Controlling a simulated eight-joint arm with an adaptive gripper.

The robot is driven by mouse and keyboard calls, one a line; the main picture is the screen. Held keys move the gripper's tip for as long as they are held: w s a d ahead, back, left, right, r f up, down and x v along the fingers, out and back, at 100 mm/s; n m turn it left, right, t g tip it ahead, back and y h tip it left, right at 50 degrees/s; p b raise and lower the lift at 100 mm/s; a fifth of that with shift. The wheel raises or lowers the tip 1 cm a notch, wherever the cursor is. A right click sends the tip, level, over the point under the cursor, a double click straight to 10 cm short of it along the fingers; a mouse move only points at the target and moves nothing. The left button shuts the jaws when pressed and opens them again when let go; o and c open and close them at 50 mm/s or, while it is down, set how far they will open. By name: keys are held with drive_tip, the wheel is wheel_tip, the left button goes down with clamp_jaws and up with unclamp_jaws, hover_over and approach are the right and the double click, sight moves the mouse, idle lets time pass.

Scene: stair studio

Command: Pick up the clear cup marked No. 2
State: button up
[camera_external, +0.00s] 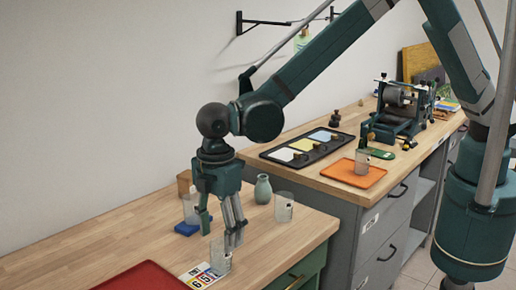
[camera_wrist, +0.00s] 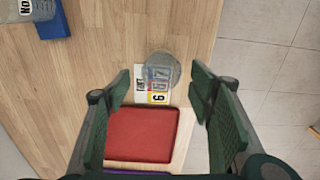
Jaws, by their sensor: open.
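Several clear cups are in view, and I cannot read which one bears No. 2. One clear cup (camera_external: 221,259) stands on number cards on the near wooden table, and also shows in the wrist view (camera_wrist: 163,69). My gripper (camera_external: 221,238) points down just above or at this cup's rim. In the wrist view my open fingers (camera_wrist: 161,82) lie left and right of the cup, with nothing held. Another clear cup (camera_external: 190,209) stands on a blue block; its label in the wrist view (camera_wrist: 20,10) starts "NO". A third clear cup (camera_external: 284,207) stands right of the vase.
A green vase (camera_external: 263,189) stands close behind my gripper. The number cards (camera_external: 201,277) lie beside a red tray (camera_external: 147,278). On the farther counter, another clear cup (camera_external: 362,161) stands on an orange tray (camera_external: 342,172).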

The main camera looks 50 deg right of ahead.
sight(221, 258)
drive_tip(key=shift+s+a+f, duration=0.1)
drive_tip(key=shift+f, duration=0.05)
drive_tip(key=shift+f, duration=1.2)
drive_tip(key=shift+f, duration=0.1)
drive_tip(key=shift+f, duration=2.55)
drive_tip(key=c, duration=1)
